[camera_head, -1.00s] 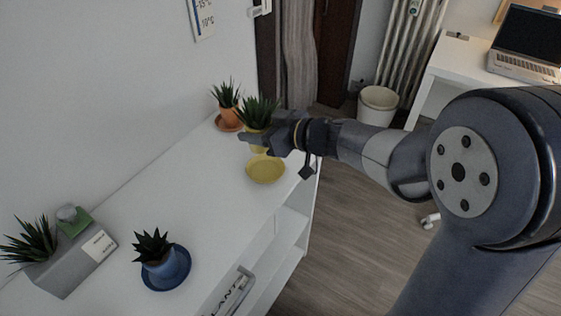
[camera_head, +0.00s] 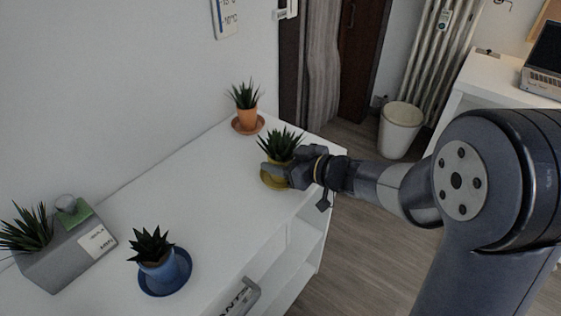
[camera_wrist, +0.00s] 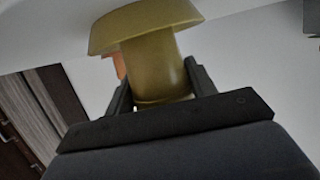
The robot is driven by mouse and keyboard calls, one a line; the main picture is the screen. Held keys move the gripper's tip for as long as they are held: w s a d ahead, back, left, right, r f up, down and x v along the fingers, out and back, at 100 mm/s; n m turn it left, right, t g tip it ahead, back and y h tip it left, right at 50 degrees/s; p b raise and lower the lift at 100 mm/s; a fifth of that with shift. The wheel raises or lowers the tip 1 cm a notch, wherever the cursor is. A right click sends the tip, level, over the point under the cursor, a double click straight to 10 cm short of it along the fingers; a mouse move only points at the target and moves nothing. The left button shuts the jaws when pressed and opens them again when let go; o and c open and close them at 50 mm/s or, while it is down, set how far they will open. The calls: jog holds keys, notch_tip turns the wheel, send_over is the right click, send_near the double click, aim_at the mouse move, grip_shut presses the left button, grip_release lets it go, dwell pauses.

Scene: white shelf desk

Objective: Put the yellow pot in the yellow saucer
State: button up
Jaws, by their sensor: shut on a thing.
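The yellow pot (camera_wrist: 155,72) is between the two fingers of my gripper (camera_wrist: 160,88) in the wrist view, which looks upside down. My gripper is shut on it. The yellow saucer (camera_wrist: 145,25) is right at the pot's base, and the base is hidden behind the saucer's rim. The pot looks upright and inside the saucer; I cannot tell whether it rests on its bottom. In the head view my gripper (camera_head: 272,170) covers most of the pot, with its green plant above. Part of the saucer (camera_head: 268,183) shows below the fingers.
An orange pot (camera_head: 247,117) stands in its saucer behind, near the wall. A blue pot (camera_head: 160,270) in a blue saucer (camera_head: 180,275) and a grey planter (camera_head: 62,262) are at the front left. The white desk top between is clear.

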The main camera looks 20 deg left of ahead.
jog(key=shift+f, duration=0.15)
jog(key=o, duration=1.2)
jog(key=shift+c, duration=0.2)
jog(key=shift+r, duration=0.25)
jog(key=p+v, duration=0.2)
jog(key=v, duration=1)
jog(key=shift+p, duration=0.35)
jog(key=shift+s, duration=0.1)
